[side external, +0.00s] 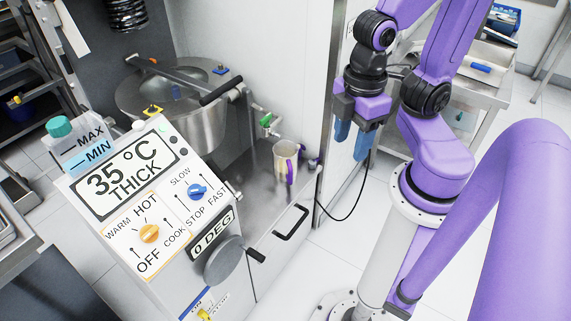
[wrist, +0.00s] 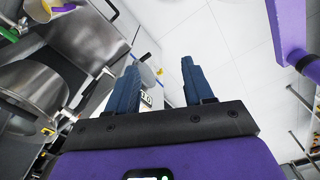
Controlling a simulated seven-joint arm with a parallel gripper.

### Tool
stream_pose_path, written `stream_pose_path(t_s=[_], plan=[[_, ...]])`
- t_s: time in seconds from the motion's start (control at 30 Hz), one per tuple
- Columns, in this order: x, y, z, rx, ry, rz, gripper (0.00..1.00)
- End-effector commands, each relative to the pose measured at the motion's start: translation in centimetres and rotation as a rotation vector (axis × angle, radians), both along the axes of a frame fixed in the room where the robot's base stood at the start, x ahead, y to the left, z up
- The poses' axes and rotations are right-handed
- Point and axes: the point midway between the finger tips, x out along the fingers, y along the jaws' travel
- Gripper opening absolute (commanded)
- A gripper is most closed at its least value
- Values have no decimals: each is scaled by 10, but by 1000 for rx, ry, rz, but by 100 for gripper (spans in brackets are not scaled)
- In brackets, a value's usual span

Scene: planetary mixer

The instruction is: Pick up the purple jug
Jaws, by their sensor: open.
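The jug (side external: 284,158) is a small pale, metallic-looking container with a purple handle (side external: 291,174). It stands upright on the steel ledge to the right of the mixer bowl in the side external view. In the wrist view, a pale rounded thing with purple and yellow parts at the top left edge (wrist: 40,9) looks like the jug, partly cut off. My gripper (side external: 352,141) has blue fingers and is open and empty. It hangs to the right of the jug, clearly apart from it. Its spread fingers also show in the wrist view (wrist: 160,68).
The steel mixer bowl (side external: 204,126) and a green-handled tap (side external: 266,120) are left of the jug. The control panel (side external: 150,195) stands in front. A wall edge (side external: 329,110) rises between the jug and my gripper in the picture. A trolley (side external: 488,88) stands behind my arm.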

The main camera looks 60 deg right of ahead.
Motion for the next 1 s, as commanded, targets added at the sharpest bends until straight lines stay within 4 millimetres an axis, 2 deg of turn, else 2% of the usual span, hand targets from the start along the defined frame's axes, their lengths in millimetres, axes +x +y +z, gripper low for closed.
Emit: stream_pose_path(t_s=[0.03, 0.13, 0.4, 0.53, 1.0], plan=[[0, 0, 0, 0, 0, 0, 67], [0, 0, 0, 0, 0, 0, 100], [1, 0, -1, -9, -1, 0, 100], [12, -4, -9, -81, -9, 0, 100], [107, -40, -64, -657, -95, 79, 100]])
